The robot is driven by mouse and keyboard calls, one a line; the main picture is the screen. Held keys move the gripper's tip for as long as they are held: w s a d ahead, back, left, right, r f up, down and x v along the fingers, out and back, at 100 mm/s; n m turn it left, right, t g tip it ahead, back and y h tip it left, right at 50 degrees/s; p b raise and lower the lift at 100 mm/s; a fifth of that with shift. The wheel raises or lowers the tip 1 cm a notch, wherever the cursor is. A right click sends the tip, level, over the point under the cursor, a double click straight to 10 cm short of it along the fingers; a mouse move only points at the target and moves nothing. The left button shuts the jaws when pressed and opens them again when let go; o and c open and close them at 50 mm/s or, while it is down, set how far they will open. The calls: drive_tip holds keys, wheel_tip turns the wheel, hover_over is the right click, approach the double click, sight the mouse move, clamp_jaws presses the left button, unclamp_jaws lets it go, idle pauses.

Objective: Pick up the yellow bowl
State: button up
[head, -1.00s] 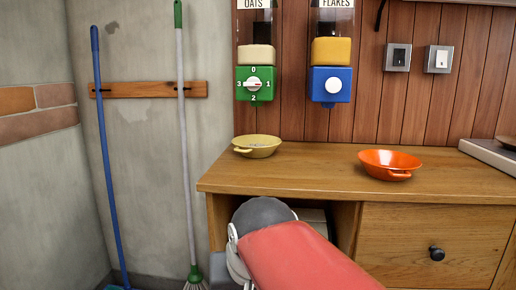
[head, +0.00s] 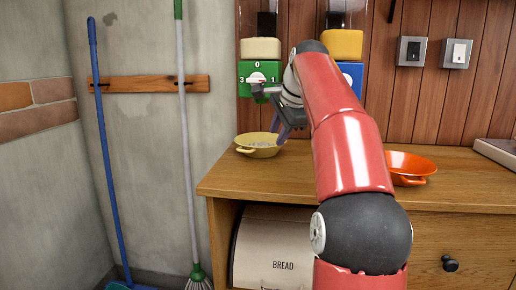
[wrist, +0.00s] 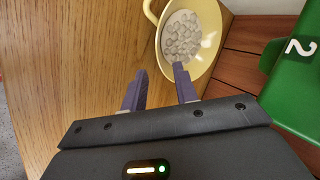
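The yellow bowl (head: 259,150) stands on the wooden counter at its back left corner, below the green oats dispenser. In the wrist view the yellow bowl (wrist: 209,62) lies just beyond the fingertips, with pale grey flakes or oats inside and a handle at its rim. My gripper (head: 284,130) is just above and to the right of the bowl in the head view. In the wrist view my gripper (wrist: 160,72) has its two purple fingers apart with nothing between them; the right fingertip is close to the bowl's rim. Whether it touches cannot be told.
An orange bowl (head: 408,166) stands right on the counter (head: 270,180), partly behind my arm. The green dispenser (head: 258,77) and a blue dispenser (head: 352,74) hang on the wall above. A bread box (head: 270,262) sits below.

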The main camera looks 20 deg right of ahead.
sight(271, 147)
drive_tip(key=b+x, duration=0.1)
drive_tip(key=x, duration=0.5)
drive_tip(key=shift+w+a+f, duration=0.1)
drive_tip(key=shift+w+f, duration=0.1)
drive_tip(key=shift+f, duration=0.1)
clamp_jaws()
drive_tip(key=shift+r, duration=0.1)
